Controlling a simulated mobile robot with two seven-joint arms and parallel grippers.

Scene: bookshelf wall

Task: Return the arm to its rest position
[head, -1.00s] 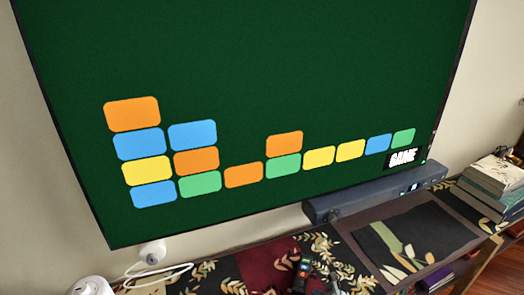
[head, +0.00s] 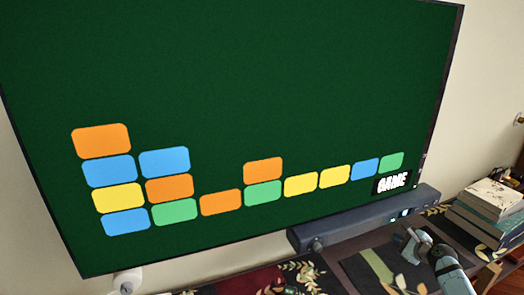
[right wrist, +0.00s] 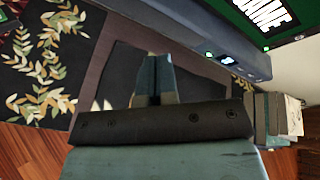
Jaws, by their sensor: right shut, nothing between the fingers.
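My right gripper (head: 411,242) shows at the lower right of the head view, over the dark patterned cabinet top in front of the soundbar. In the right wrist view its two fingers (right wrist: 154,78) are together with nothing between them. They point toward the dark runner and the soundbar. My left gripper is in neither view.
A large screen (head: 240,80) with coloured blocks fills the head view. A soundbar (head: 350,222) lies below it. A stack of books (head: 490,212) stands at the right. A white round device (head: 127,282) is at the lower left.

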